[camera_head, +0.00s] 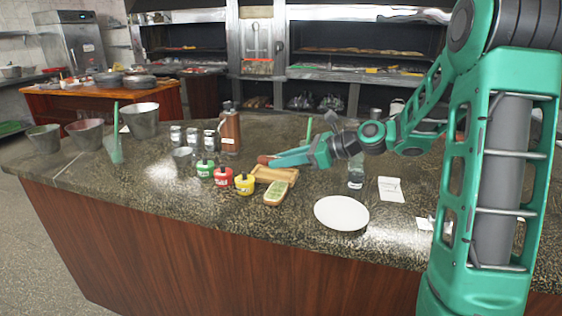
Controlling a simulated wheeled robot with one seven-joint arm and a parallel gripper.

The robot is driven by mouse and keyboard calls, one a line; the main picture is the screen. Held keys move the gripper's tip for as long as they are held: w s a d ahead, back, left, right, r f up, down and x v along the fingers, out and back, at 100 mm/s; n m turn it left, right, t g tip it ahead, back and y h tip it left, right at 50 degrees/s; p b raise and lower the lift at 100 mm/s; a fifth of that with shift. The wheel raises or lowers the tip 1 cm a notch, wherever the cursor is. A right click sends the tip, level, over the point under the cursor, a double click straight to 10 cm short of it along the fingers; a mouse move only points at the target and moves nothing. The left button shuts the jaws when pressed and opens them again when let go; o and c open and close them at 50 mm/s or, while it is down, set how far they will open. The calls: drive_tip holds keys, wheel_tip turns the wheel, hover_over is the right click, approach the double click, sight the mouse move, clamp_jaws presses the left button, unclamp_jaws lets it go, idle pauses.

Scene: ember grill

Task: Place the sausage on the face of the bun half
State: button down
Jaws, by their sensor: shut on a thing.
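My gripper (272,160) reaches in from the right over the counter, its fingers shut on the reddish-brown sausage (262,159). Only the sausage's left end shows; the fingers hide the rest. The sausage is above the back left of a small wooden tray (262,178). The bun half (276,193) lies in front of the tray, long and tan, its face up with green pieces on it. The sausage is behind and slightly left of the bun half, apart from it.
Green, red and yellow sauce pots (223,176) stand left of the bun. A white plate (341,213) lies at the front right. A brown bottle (229,130) and dark jars stand behind the pots. A clear bottle (356,175) stands right of the tray.

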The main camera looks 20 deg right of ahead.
sight(283, 191)
drive_tip(key=shift+d+f, duration=0.1)
drive_tip(key=shift+f, duration=3.3)
drive_tip(key=shift+f, duration=0.5)
drive_tip(key=c, duration=1.5)
unclamp_jaws()
drive_tip(key=v, duration=1)
drive_tip(key=shift+s+d+r, duration=0.15)
drive_tip(key=shift+s+d, duration=0.05)
drive_tip(key=shift+d, duration=0.1)
